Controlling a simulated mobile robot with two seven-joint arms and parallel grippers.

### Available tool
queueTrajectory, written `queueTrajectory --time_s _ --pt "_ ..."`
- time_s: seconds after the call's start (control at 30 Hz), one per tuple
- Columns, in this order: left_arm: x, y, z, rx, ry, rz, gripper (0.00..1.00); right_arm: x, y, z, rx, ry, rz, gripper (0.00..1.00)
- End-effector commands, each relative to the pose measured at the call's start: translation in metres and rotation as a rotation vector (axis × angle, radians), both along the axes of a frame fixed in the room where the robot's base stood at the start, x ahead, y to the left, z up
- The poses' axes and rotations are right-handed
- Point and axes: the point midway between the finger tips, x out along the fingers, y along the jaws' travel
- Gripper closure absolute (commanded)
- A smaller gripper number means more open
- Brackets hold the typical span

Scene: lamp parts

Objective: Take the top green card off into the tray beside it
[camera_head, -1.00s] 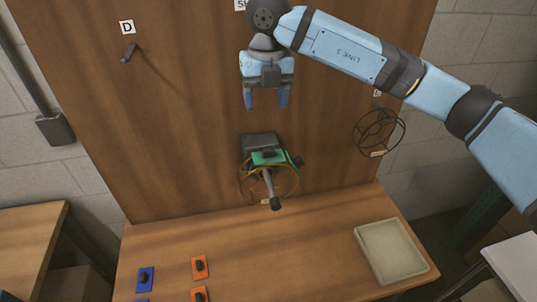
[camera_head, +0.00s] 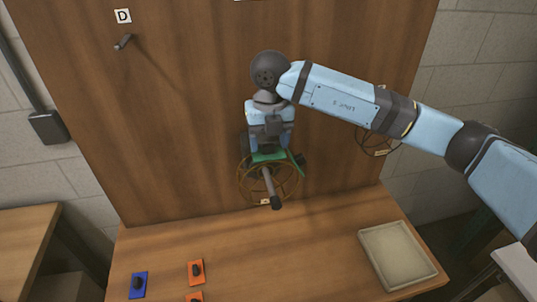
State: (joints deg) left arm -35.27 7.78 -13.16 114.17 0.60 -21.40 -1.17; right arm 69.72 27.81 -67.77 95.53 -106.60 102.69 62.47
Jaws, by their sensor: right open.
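A green card (camera_head: 266,157) shows at the holder on the upright wooden board, above a round wire ring (camera_head: 243,187) and a grey peg with a dark tip (camera_head: 275,202). Another green edge (camera_head: 298,164) shows just to its right. My right gripper (camera_head: 270,148) points down with its open fingers at the card's upper side. Whether the fingers touch the card I cannot tell, and the gripper hides the dark block behind. The shallow beige tray (camera_head: 397,254) is empty on the table at the right. My left gripper is out of view.
Orange cards (camera_head: 196,272) and a blue card (camera_head: 138,285), with dark knobs, lie at the table's front left. A peg (camera_head: 123,42) under label D is bare. Another wire ring (camera_head: 368,141) hangs at the right, partly behind my arm. The middle of the table is clear.

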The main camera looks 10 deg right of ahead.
Motion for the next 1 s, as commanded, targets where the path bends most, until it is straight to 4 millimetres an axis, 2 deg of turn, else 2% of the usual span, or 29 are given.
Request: queueTrajectory --time_s 0.07,0.27,0.37,0.5,0.53,1.0 --pt "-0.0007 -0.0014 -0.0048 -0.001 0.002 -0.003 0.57 -0.0002 0.0005 -0.0097 0.001 0.001 0.000 0.38" --pt "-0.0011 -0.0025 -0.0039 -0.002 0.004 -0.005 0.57 0.0000 0.0005 -0.0092 0.001 0.000 0.000 0.38" --pt "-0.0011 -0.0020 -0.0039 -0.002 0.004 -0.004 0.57 0.0000 0.0005 -0.0092 0.001 0.000 0.000 0.57" --pt "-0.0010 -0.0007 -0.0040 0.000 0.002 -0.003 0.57 0.0000 0.0006 -0.0091 0.001 0.000 0.000 0.89" --pt "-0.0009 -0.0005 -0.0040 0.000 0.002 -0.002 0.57 0.0000 0.0006 -0.0091 0.001 0.000 0.000 0.91" --pt "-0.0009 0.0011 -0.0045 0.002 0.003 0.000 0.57 -0.0019 0.0004 -0.0041 0.001 -0.002 0.000 0.92"
